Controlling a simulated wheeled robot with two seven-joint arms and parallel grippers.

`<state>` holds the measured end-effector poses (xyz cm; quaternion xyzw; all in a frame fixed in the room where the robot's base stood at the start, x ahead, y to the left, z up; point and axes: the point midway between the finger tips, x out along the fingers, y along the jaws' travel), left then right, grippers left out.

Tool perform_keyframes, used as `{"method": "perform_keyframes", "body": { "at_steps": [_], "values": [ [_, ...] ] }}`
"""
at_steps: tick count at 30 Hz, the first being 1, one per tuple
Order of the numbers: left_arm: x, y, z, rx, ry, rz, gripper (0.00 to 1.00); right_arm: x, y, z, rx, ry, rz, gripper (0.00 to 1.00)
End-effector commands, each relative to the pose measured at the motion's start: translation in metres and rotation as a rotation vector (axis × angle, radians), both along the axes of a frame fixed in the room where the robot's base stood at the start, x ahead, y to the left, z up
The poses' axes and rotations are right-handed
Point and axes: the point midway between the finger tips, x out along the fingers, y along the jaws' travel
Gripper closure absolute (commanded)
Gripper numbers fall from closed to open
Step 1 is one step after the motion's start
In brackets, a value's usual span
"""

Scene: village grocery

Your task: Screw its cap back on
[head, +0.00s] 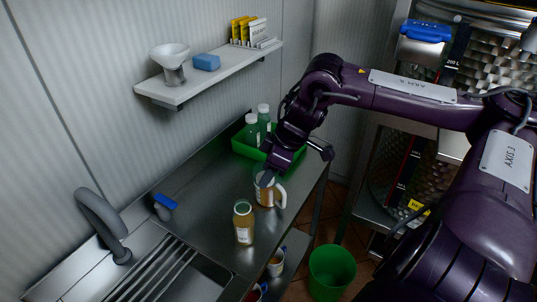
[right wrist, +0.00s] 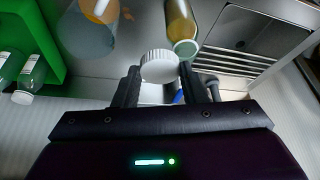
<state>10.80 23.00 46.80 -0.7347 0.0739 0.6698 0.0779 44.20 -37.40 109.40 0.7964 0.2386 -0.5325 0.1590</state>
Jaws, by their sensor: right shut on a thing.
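A bottle (head: 243,228) of amber liquid stands upright and uncapped on the steel counter; it also shows in the right wrist view (right wrist: 181,24), with its mouth towards the camera. My right gripper (right wrist: 160,74) is shut on a white ribbed cap (right wrist: 160,63), held between the two fingertips and apart from the bottle. In the head view the gripper is behind and right of the bottle, over or near a measuring jug (head: 265,192); the cap is hidden there. My left gripper is not in view.
The jug, also seen in the right wrist view (right wrist: 88,32), holds amber liquid. A green crate (head: 243,148) with capped bottles (head: 252,131) stands behind. A sink with a tap (head: 100,222) lies front left. A shelf (head: 215,74) is above. A green bin (head: 331,272) stands on the floor.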

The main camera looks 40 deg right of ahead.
Motion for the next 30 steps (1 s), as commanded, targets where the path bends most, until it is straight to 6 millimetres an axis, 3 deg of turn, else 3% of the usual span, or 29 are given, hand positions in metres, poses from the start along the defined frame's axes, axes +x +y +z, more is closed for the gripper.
{"method": "perform_keyframes", "body": {
  "at_steps": [7, 14, 20, 30],
  "values": [
    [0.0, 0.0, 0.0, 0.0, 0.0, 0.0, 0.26, 0.0, 0.002, -0.002, 0.001, -0.002, 0.0, 0.83],
    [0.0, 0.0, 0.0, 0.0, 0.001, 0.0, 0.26, -0.003, 0.02, -0.011, 0.005, -0.007, 0.004, 0.83],
    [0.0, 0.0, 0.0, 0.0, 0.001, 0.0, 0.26, -0.004, 0.061, -0.023, 0.004, -0.009, 0.056, 0.83],
    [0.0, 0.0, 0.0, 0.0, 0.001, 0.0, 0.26, -0.005, 0.15, -0.026, -0.001, -0.008, 0.256, 0.83]
  ]
}}
